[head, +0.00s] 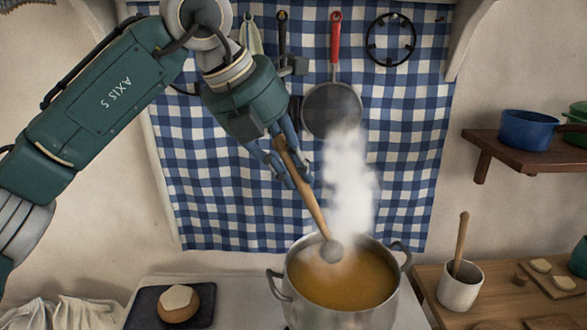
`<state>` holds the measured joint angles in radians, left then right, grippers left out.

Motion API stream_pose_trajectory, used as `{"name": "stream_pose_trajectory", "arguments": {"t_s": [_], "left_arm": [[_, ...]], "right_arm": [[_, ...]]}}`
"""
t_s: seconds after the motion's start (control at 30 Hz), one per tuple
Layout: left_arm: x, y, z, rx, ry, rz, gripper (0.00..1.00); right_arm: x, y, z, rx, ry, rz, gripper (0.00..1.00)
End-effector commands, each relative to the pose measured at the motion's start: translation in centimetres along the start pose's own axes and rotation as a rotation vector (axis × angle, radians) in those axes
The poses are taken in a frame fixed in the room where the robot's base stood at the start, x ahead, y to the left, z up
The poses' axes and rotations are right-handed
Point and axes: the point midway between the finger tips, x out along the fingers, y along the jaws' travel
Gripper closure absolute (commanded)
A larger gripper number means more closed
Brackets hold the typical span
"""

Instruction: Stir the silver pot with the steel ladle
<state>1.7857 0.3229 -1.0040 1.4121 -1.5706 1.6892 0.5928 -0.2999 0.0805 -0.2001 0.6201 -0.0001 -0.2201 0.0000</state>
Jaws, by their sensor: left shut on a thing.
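The silver pot (318,315) stands at the bottom centre of the head view, open and full of orange-brown soup (345,285). White steam rises from it. My left gripper (288,160) is above the pot, up and to its left, shut on the ladle (314,208). The ladle has a wooden handle and slants down to the right. Its rounded grey head (331,251) is over the far part of the pot's opening. Steam blurs it, and I cannot tell whether it touches the soup. My right gripper is out of view.
A dark board with a round loaf (178,303) lies left of the pot. A white crock (460,287) holding a wooden-handled tool stands on the wooden counter (428,276) to the right. A blue pan (527,130) sits on a shelf.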

Motion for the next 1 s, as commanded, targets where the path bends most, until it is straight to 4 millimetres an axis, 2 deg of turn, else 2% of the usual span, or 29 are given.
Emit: {"name": "stream_pose_trajectory", "arguments": {"t_s": [0.17,0.6,1.0], "left_arm": [[-0.6,-0.1,0.3,0.0,-0.001,0.0,1.0],[-4.2,-1.0,2.4,0.0,0.0,-0.001,1.0],[-4.3,-1.0,2.4,0.0,0.0,0.0,1.0]], "right_arm": [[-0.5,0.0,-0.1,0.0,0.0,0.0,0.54],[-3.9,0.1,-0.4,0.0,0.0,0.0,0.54],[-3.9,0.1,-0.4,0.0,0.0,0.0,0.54]]}}
